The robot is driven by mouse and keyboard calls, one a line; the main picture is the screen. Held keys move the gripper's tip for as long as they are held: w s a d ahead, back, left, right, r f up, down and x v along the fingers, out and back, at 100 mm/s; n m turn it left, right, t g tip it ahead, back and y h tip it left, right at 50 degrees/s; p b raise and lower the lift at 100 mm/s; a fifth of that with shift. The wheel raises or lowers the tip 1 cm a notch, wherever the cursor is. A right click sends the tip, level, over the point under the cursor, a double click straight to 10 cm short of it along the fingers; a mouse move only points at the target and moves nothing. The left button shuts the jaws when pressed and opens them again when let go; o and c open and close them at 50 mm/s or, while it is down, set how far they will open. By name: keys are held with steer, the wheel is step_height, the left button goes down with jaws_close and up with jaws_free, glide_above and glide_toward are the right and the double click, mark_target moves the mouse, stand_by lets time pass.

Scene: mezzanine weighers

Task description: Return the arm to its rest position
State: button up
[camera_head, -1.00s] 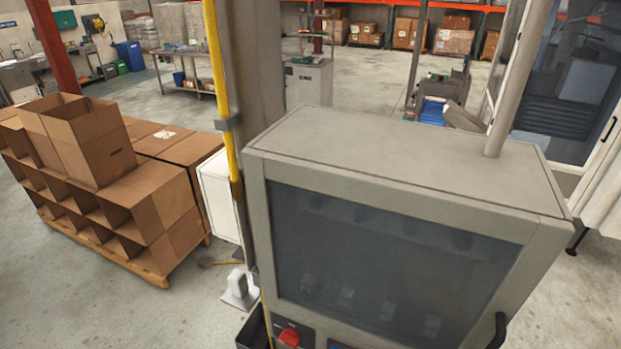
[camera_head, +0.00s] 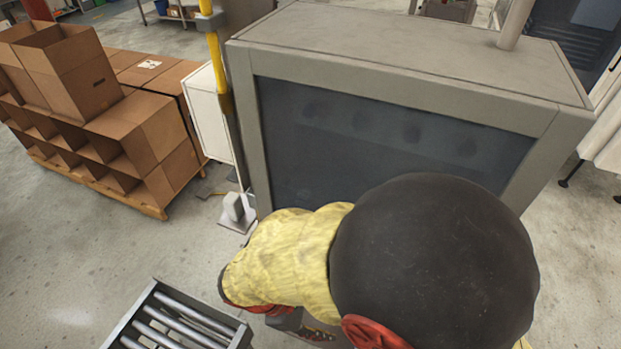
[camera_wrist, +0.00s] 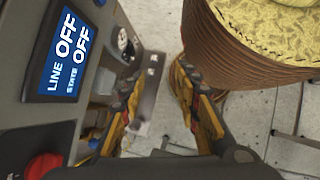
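My arm, with yellow covering, a large black rounded part and red trim, fills the lower middle of the head view, in front of the grey cabinet (camera_head: 420,75). My gripper is not clearly visible there. In the wrist view my gripper (camera_wrist: 156,82) is open, its two yellow and dark fingers apart with nothing held between them. The cabinet's control panel (camera_wrist: 40,118) lies close on the left of the fingers. Its blue screen (camera_wrist: 67,45) reads LINE OFF, STATE OFF. A red button (camera_wrist: 42,166) is at lower left.
A roller conveyor (camera_head: 170,325) lies at lower left. Brown cartons (camera_head: 140,130) stand on a pallet at left. A yellow pole (camera_head: 217,70) rises beside the cabinet. Bare floor (camera_head: 80,245) shows between pallet and conveyor.

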steer(key=w+d+r+m+t+y+b, duration=0.1)
steer(key=d+r+m+t+y+b, duration=0.1)
steer(key=d+r+m+b, duration=0.3)
steer(key=w+d+r+m+t+y+b, duration=0.2)
steer(key=d+r+m+b, duration=0.4)
steer(key=d+m, duration=0.5)
steer(key=t+y, duration=0.1)
steer(key=y, duration=0.1)
steer(key=shift+r+t+y+b, duration=0.3)
steer(key=shift+y+b, duration=0.1)
steer(key=shift+c, duration=0.4)
